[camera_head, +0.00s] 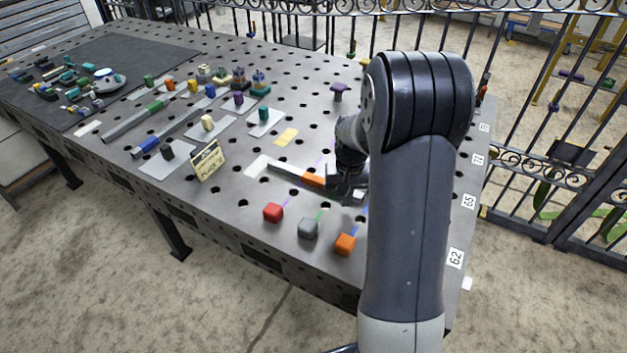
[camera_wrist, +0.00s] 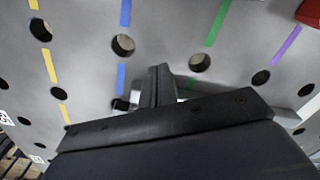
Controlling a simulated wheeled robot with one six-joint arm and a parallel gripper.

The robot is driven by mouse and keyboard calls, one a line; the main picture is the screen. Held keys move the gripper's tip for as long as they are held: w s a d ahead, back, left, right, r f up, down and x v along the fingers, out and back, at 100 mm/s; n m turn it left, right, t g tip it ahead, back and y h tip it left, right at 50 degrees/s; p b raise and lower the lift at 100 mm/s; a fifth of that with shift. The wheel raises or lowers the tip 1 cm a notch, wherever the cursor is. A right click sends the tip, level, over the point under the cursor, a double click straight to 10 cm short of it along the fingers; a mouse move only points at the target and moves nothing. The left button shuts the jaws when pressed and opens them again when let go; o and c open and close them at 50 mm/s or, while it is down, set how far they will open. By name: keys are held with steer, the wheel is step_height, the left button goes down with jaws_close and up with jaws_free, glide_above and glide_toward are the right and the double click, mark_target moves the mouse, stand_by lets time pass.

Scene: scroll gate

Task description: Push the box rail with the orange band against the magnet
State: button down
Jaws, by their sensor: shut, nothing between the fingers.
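The grey box rail (camera_head: 285,170) with the orange band (camera_head: 313,180) lies on the perforated steel table, its left end near a white L-shaped mark (camera_head: 257,165). My gripper (camera_head: 343,180) is low over the table at the rail's right part, close to the orange band; whether it touches the rail cannot be told. In the wrist view my gripper (camera_wrist: 157,86) has its fingers together with nothing between them. The rail's right end is partly hidden by my gripper and arm. I cannot make out which thing is the magnet.
A red cube (camera_head: 273,212), a grey cube (camera_head: 308,228) and an orange cube (camera_head: 345,243) stand near the front edge, with coloured lines behind them. A yellow sign (camera_head: 207,160) and other rails (camera_head: 140,120) are further left. A black iron fence (camera_head: 540,130) runs behind the table.

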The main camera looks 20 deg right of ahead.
steer(key=shift+f+b, duration=0.65)
steer(key=shift+f, duration=0.35)
steer(key=shift+r, duration=0.3)
steer(key=shift+w+d, duration=0.1)
stand_by(0.3)
steer(key=shift+w+d+p, duration=0.85)
steer(key=shift+w+d, duration=1.45)
steer(key=shift+w, duration=0.05)
steer(key=shift+s+a, duration=0.85)
